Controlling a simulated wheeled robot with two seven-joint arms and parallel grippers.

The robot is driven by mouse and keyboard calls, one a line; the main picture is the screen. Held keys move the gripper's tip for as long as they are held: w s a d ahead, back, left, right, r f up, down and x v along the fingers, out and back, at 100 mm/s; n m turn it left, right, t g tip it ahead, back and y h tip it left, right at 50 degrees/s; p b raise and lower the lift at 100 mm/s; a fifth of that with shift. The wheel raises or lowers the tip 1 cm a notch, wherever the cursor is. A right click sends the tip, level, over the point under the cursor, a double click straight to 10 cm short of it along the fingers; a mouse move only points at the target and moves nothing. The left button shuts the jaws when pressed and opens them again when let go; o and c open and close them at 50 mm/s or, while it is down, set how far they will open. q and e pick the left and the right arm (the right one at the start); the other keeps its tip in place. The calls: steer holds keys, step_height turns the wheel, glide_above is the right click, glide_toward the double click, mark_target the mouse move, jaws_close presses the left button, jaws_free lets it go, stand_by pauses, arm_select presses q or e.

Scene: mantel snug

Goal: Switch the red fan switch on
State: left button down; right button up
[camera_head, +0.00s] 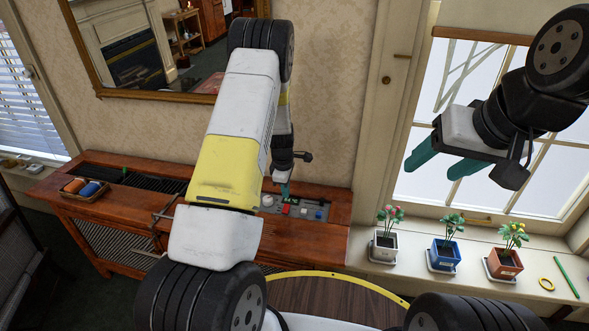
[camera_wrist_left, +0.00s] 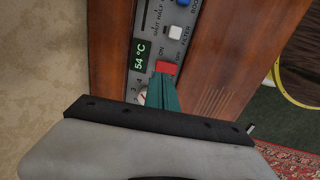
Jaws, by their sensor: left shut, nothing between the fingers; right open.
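The red fan switch (camera_head: 286,209) is on a grey control panel (camera_head: 309,213) set into the top of the wooden cabinet. In the left wrist view the red switch (camera_wrist_left: 166,68) shows below a white switch, with the teal fingertips of my left gripper (camera_wrist_left: 161,80) right at its edge. I cannot tell whether they touch it. My left gripper (camera_head: 284,191) is shut and empty, pointing down at the panel. My right gripper (camera_head: 441,163) is open and empty, raised in front of the window.
A display (camera_wrist_left: 140,56) reads 54 °C beside the red switch. A white switch (camera_wrist_left: 176,32) and a blue knob are further along the panel. A tray (camera_head: 84,190) with colored rolls sits on the cabinet's left. Potted plants (camera_head: 444,256) line the windowsill.

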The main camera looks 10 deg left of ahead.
mark_target(287, 206)
arm_select(q)
steer(key=f, duration=0.3)
steer(key=w+f, duration=0.1)
steer(key=f, duration=0.1)
steer(key=shift+f, duration=0.3)
steer(key=shift+f, duration=0.25)
steer(key=shift+s, duration=0.1)
steer(key=shift+s, duration=0.75)
steer(key=shift+r, duration=0.1)
